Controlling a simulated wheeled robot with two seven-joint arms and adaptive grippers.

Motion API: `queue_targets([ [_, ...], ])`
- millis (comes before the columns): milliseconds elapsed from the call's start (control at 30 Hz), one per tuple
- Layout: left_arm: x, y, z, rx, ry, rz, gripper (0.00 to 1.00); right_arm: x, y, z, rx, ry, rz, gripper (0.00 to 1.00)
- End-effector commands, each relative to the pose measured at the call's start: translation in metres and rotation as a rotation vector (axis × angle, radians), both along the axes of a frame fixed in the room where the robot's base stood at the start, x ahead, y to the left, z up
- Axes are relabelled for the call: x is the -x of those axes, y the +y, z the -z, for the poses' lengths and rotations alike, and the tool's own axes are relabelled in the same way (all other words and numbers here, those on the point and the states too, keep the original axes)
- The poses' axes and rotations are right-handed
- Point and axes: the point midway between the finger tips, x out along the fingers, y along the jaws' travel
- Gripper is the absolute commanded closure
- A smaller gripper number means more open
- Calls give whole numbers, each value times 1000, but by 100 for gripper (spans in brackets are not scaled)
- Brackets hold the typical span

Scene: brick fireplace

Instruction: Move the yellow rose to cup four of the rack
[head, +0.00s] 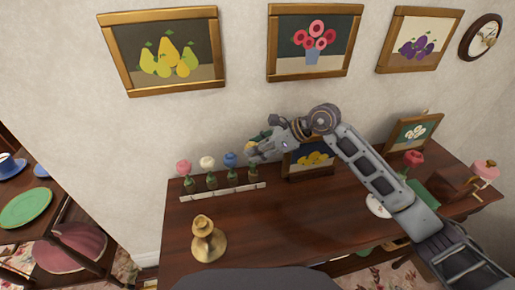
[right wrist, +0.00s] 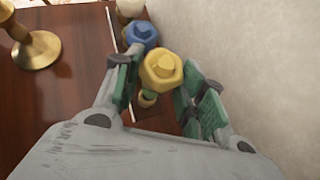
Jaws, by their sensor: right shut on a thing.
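The yellow rose (right wrist: 161,70) is between the green-padded fingers of my right gripper (right wrist: 160,88), which is shut on it. In the head view the right gripper (head: 260,150) is over the right end of the white rack (head: 215,193), at the fourth cup (head: 253,175). The other cups hold a pink rose (head: 184,168), a white rose (head: 207,162) and a blue rose (head: 230,159). The blue rose (right wrist: 142,34) is close beside the yellow one in the wrist view. I cannot tell whether the yellow rose's stem is inside the cup. My left gripper is out of view.
A brass candlestick (head: 208,241) stands in front of the rack. A framed lemon picture (head: 307,160) leans by the wall, just right of the gripper. A red rose (head: 413,158), a white plate (head: 378,206) and a pink-topped grinder (head: 484,171) are at right. The front middle of the table is clear.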

Motion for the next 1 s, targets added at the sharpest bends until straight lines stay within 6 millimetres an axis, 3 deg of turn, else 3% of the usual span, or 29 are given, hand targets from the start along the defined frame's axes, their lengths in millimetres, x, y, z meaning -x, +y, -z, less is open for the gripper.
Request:
queue_targets([
  [1000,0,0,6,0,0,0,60,-1,0,0,-1,-1,-3,77],
])
